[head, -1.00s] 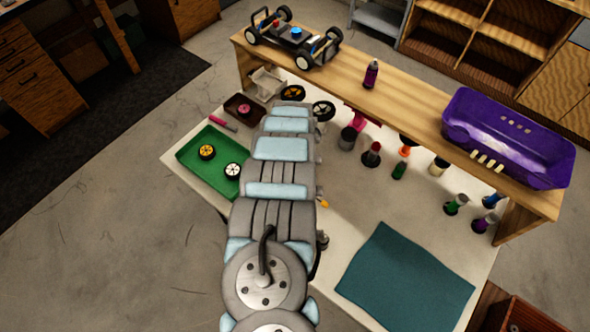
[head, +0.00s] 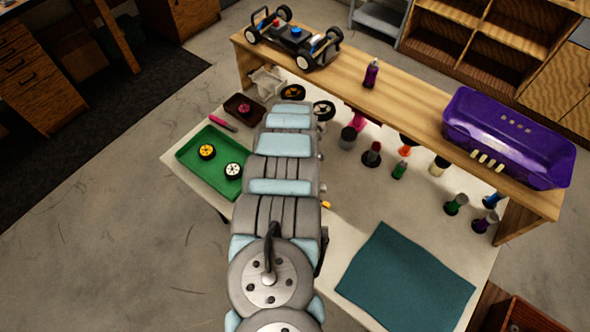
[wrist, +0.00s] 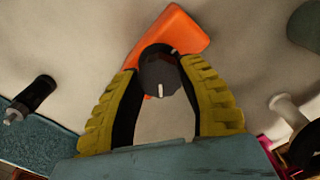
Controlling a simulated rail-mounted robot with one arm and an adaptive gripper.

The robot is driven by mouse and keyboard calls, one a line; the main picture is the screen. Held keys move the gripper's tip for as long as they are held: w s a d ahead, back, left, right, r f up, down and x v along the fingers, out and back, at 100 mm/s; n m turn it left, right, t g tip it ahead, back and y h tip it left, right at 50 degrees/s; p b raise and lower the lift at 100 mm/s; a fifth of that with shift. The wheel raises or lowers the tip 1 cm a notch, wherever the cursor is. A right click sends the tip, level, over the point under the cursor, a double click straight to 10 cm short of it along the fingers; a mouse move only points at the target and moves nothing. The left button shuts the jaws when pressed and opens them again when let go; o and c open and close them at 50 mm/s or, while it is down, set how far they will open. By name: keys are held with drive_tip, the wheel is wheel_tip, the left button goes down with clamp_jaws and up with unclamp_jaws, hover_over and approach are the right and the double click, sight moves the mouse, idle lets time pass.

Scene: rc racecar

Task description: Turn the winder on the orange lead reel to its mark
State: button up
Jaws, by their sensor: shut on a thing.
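The orange lead reel (wrist: 182,32) lies on the pale table top in the wrist view. Its dark grey round winder (wrist: 158,68) stands at the reel's near end, with a short white line on it pointing toward the bottom of the picture. My gripper (wrist: 160,75) has its yellow ridged fingers on either side of the winder, shut on it. I cannot make out a separate mark on the reel. In the head view my arm covers the reel and my gripper.
A dark cylinder (wrist: 33,95) and a white spool-like part (wrist: 287,108) flank my gripper. A green tray (head: 190,168) with wheels, a teal mat (head: 405,283) and several bottles share the table. A wooden shelf (head: 400,100) spans the back, holding a car chassis and a purple body shell.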

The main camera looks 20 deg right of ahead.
drive_tip(key=shift+n, duration=1.7)
drive_tip(key=o, duration=1)
drive_tip(key=shift+r, duration=0.1)
drive_tip(key=shift+r+p, duration=1.9)
drive_tip(key=shift+r, duration=1.05)
